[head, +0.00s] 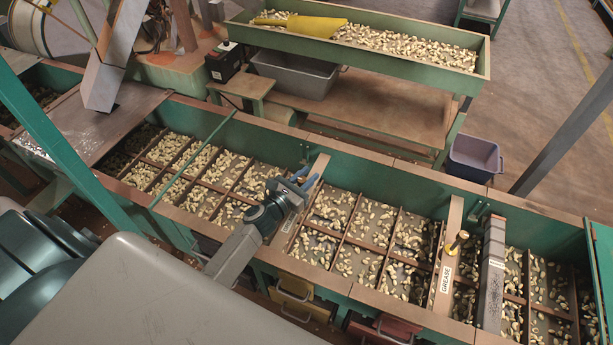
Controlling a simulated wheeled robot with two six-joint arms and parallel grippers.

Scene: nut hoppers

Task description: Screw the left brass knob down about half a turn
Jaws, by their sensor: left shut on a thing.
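My left gripper (300,183), with blue fingers, is at the left wooden crossbar (319,164) over the long green trough. Its fingers are shut at the place of the left brass knob, which they and the wrist hide, so its height and turn cannot be seen. Another brass knob (459,238) stands upright on the right crossbar (447,272), which has a GREASE label; no gripper touches it. My right gripper is not in view.
The green trough (400,180) holds nuts in several divided compartments. A dark block (491,270) lies across it right of the GREASE crossbar. Behind stand a raised nut hopper (480,87) with a yellow scoop (312,26), a grey tub (295,75) and a purple bin (474,160).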

